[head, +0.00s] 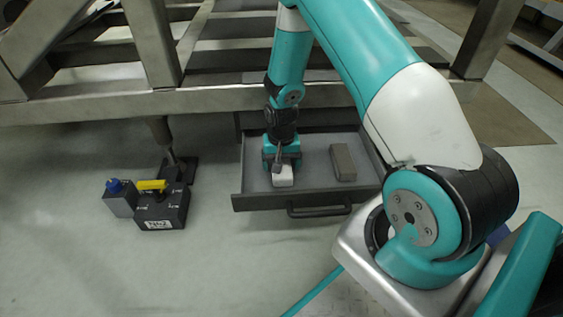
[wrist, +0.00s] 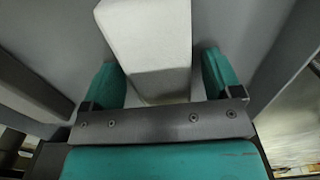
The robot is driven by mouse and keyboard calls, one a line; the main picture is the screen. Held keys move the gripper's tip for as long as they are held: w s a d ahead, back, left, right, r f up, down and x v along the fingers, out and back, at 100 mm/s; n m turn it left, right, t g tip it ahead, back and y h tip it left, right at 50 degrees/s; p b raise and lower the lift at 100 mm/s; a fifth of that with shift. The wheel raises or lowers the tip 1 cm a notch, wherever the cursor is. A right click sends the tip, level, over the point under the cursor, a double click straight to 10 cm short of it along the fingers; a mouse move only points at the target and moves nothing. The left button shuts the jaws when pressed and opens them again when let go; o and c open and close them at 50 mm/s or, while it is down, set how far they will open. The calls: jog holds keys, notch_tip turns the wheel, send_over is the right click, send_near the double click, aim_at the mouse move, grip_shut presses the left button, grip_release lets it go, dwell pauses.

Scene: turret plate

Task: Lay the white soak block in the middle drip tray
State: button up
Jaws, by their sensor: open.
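The white soak block (head: 283,177) lies inside the open drip tray (head: 262,202), in its left part near the front wall. In the wrist view the white block (wrist: 150,45) fills the space between and beyond my gripper's two teal fingers. My gripper (head: 280,160) is low in the tray at the block. It also shows in the wrist view (wrist: 165,80), open, with a finger on each side of the block and a gap at least on the right. Whether the block rests flat on the tray floor is partly hidden by my gripper.
A grey-brown block (head: 342,162) lies in the right part of the tray. A dark box labelled N2 (head: 161,209) with a yellow handle and a grey box with a blue knob (head: 119,199) stand on the floor to the left. A metal frame (head: 60,110) stands above and behind.

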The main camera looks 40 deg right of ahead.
notch_tip(320, 180, up, 12)
jog(key=p, duration=0.8)
jog(key=s+a+r+n+y, duration=0.1)
jog(key=s+a+r+n, duration=0.2)
jog(key=a+r, duration=0.5)
jog(key=s+a+r+n+y, duration=0.1)
jog(key=s+a+r+n, duration=0.15)
jog(key=a+r, duration=0.55)
jog(key=s+a+r+n+y, duration=0.1)
jog(key=s+a+r+n, duration=0.2)
jog(key=s+r, duration=0.3)
jog(key=s+a+r+n+y, duration=0.1)
jog(key=s+a+r+n, duration=0.2)
jog(key=s, duration=0.7)
notch_tip(320, 180, up, 3)
jog(key=shift+s+a+r+n+b, duration=0.2)
jog(key=shift+s+n+b, duration=0.15)
jog(key=shift+n, duration=0.8)
